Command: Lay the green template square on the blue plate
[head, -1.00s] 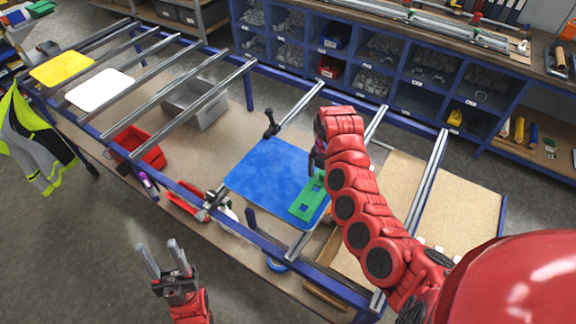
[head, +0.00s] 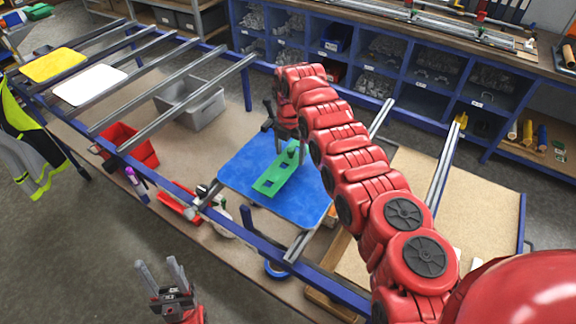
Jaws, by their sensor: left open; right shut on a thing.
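The green template square (head: 270,186), a flat piece with cut-out windows and an upright knob, is over the blue plate (head: 302,205). It looks roughly level; I cannot tell whether it touches the plate. The blue plate lies across the rails of the table frame. My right gripper (head: 294,149) is shut on the green template at its far end, mostly hidden behind my red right arm. My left gripper (head: 161,272) is open and empty, at the lower left, apart from the table.
A white plate (head: 90,86) and a yellow plate (head: 53,65) lie on the rails at left. A red bin (head: 130,146) and a grey bin (head: 192,103) sit below the rails. Blue shelving (head: 400,62) stands behind.

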